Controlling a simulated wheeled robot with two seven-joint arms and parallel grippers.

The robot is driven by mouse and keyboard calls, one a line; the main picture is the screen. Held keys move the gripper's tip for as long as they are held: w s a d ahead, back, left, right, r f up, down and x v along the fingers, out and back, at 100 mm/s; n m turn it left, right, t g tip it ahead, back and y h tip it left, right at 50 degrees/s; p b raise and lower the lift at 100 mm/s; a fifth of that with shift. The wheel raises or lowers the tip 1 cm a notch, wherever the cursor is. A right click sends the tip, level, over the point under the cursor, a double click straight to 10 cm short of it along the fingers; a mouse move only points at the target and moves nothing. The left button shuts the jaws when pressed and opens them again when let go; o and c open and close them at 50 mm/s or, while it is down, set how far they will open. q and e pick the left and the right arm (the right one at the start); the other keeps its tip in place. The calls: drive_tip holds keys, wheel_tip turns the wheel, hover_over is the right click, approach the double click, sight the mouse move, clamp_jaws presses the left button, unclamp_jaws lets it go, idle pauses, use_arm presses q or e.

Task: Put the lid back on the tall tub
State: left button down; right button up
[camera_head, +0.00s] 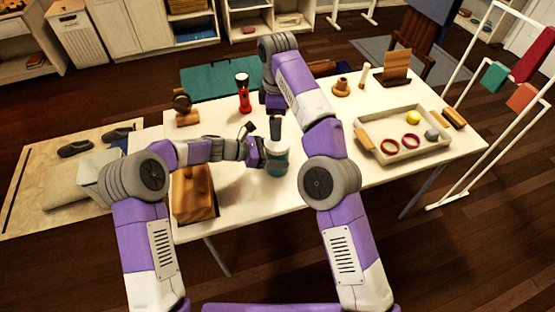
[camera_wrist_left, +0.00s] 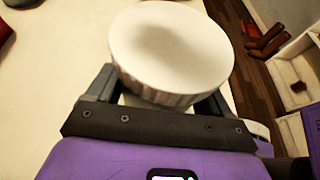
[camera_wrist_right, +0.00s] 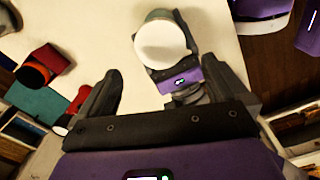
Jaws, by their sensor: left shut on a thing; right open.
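The tall tub (camera_head: 277,167) has a teal body and is at the table's front middle. Its white lid (camera_head: 277,148) is round with a ribbed edge. The lid covers the tub's top in the left wrist view (camera_wrist_left: 172,45) and the right wrist view (camera_wrist_right: 162,43). I cannot tell whether it is fully seated. My left gripper (camera_head: 264,153) is shut on the tub from the left, its fingers below the lid. My right gripper (camera_head: 262,128) is open and empty, just behind and above the tub. Its fingers (camera_wrist_right: 168,75) are apart and not touching the lid.
A red flashlight (camera_head: 243,92) stands behind on the table. A wooden box (camera_head: 193,195) is at the front left. A tray (camera_head: 386,157) with rings and a yellow ball lies at right. A drying rack (camera_head: 473,184) stands beyond the table's right end.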

sight(277, 158)
idle(0.4)
drive_tip(key=shift+f, duration=4)
drive_tip(key=c, duration=1)
drive_tip(key=m, duration=0.3)
